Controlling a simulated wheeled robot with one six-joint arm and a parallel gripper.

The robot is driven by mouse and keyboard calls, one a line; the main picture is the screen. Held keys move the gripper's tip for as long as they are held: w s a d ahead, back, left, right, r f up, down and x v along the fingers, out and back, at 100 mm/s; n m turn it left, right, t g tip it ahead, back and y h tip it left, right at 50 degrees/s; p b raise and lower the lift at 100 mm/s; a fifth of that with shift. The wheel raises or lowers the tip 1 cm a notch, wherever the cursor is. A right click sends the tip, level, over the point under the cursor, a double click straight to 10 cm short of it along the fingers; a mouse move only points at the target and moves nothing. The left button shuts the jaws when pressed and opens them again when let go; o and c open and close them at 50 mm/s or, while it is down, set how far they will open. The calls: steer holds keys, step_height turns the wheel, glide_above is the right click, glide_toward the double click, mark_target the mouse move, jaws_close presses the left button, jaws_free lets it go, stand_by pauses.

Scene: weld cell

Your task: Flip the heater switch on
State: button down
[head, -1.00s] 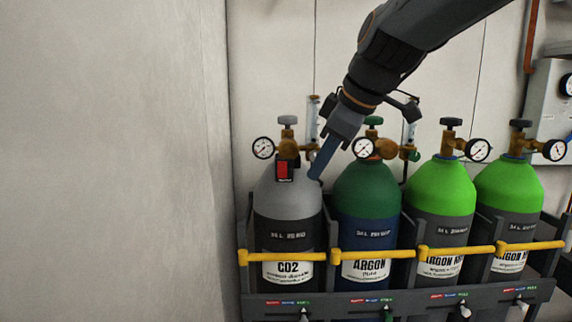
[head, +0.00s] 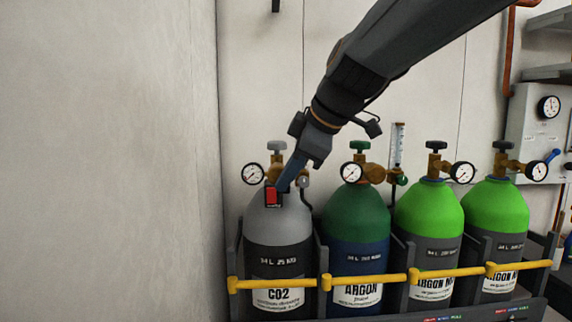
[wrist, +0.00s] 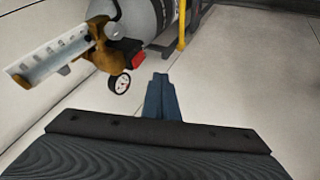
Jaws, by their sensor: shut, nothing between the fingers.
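The heater switch (head: 272,195) is a small red rocker in a black housing at the neck of the grey CO2 cylinder (head: 278,222). It also shows in the wrist view as a red block (wrist: 138,62) beside the brass regulator. My gripper (head: 281,187) is shut and empty, its blue-grey fingers pointing down and left with the tips close to the right side of the switch. I cannot tell whether they touch it. In the wrist view the shut fingertips (wrist: 160,78) appear to the right of the red block, with a visible gap. Which way the rocker is tipped is too small to tell.
The CO2 pressure gauge (head: 253,174) and brass regulator stand close to the switch. A dark green argon cylinder (head: 354,220) and two bright green cylinders stand to the right behind a yellow bar (head: 375,279). A bare wall (head: 110,160) is on the left.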

mark_target(275, 194)
steer(key=w+a+f+p, duration=0.1)
steer(key=w+f+p, duration=0.1)
steer(key=w, duration=0.4)
steer(key=shift+p+x, duration=0.35)
steer(key=shift+x, duration=0.45)
steer(key=shift+s+a, duration=0.15)
